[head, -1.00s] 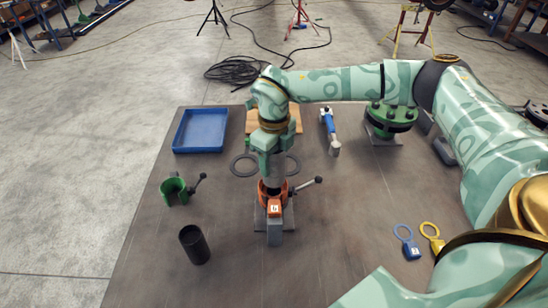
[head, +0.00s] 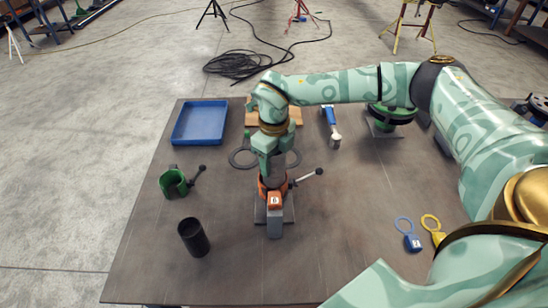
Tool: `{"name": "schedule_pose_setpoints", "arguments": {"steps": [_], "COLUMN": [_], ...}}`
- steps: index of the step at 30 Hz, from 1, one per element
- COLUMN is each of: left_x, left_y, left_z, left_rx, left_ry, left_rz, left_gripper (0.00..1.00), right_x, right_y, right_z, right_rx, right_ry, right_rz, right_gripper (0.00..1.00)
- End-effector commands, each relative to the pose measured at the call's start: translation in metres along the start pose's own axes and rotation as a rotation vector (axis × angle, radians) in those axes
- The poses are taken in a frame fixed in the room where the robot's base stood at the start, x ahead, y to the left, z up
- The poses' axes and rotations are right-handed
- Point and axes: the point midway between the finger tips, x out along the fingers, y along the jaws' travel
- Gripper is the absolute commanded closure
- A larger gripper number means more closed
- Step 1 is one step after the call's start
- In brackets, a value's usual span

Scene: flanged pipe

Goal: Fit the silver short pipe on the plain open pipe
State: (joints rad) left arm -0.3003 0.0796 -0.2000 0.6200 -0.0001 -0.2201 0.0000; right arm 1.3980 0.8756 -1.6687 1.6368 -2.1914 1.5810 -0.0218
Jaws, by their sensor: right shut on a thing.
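My right gripper (head: 271,152) is shut on the silver short pipe (head: 274,170) and holds it upright. It is directly above the orange clamp fitting (head: 266,191), which has a black-knobbed lever and stands on a grey base plate. The lower end of the silver pipe meets or enters the orange fitting; I cannot tell how deep it sits. The plain open pipe is not clearly seen there, hidden by the gripper, silver pipe and fitting. My left gripper is not in view.
A blue tray (head: 200,123), green clamp (head: 173,184) and black tube (head: 194,238) stand on the left. Dark rings (head: 241,158) lie behind the fitting. A green flange (head: 390,115) is at the back right. Blue (head: 411,241) and yellow (head: 436,235) tags lie at the front right.

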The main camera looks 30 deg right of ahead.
Motion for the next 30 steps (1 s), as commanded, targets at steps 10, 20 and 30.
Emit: {"name": "schedule_pose_setpoints", "arguments": {"steps": [10,20,30], "left_x": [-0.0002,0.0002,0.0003], "left_y": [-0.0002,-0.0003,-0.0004], "left_z": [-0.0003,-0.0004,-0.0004], "left_rx": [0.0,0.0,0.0], "left_ry": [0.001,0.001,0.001], "left_rz": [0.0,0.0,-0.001], "left_gripper": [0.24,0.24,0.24], "right_x": [-0.0009,0.0055,0.0082], "right_y": [0.0001,0.0001,0.0001], "right_z": [0.0004,0.0007,0.0007], "right_rx": [0.0,-0.001,-0.001], "right_ry": [-0.002,-0.002,-0.002], "right_rz": [0.0,0.0,0.0], "right_gripper": [0.8,0.8,0.8]}}
